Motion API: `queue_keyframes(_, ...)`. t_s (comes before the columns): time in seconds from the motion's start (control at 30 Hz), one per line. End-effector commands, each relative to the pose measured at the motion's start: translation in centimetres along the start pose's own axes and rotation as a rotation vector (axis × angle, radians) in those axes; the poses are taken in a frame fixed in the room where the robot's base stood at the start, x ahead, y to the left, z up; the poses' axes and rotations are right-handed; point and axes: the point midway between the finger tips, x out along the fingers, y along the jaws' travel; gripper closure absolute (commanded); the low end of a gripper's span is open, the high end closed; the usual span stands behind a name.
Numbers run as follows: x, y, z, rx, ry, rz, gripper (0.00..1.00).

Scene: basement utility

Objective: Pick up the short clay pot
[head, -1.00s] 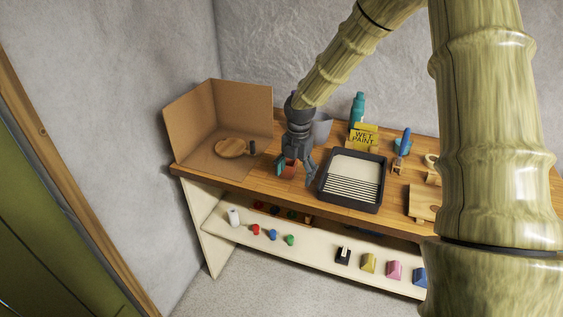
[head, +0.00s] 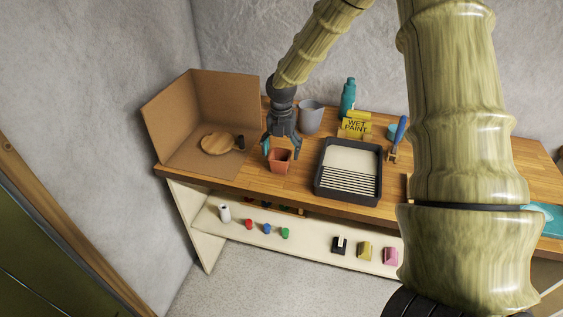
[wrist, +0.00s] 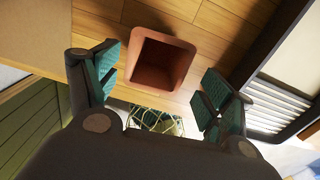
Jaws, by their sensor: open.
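The short clay pot (head: 279,161) is a small reddish-brown square pot standing upright on the wooden bench top, left of the paint tray. In the wrist view the pot (wrist: 160,62) shows its open square mouth, and it looks empty. My gripper (head: 282,152) is open above the pot in the head view, its fingers on either side near the rim. In the wrist view my gripper's teal-padded fingers (wrist: 162,88) stand apart, left and right of the pot, with gaps to it. I see no contact with the pot.
The black paint tray (head: 319,189) lies close on the right. A grey bucket (head: 311,117), a teal bottle (head: 347,98) and a yellow wet paint sign (head: 355,125) stand behind. A cardboard screen (head: 178,120) and round wooden board (head: 217,143) are on the left.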

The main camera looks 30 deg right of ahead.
Motion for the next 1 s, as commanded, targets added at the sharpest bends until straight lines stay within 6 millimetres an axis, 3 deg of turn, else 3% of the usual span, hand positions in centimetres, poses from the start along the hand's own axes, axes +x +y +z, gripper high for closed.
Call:
queue_keyframes(0.6,5.0,0.0,0.2,0.004,0.003,-0.003,0.19)
queue_keyframes(0.93,5.4,-0.1,0.2,0.004,0.002,-0.002,0.19)
queue_keyframes(1.0,5.4,-0.1,0.2,0.004,0.002,-0.002,0.28)
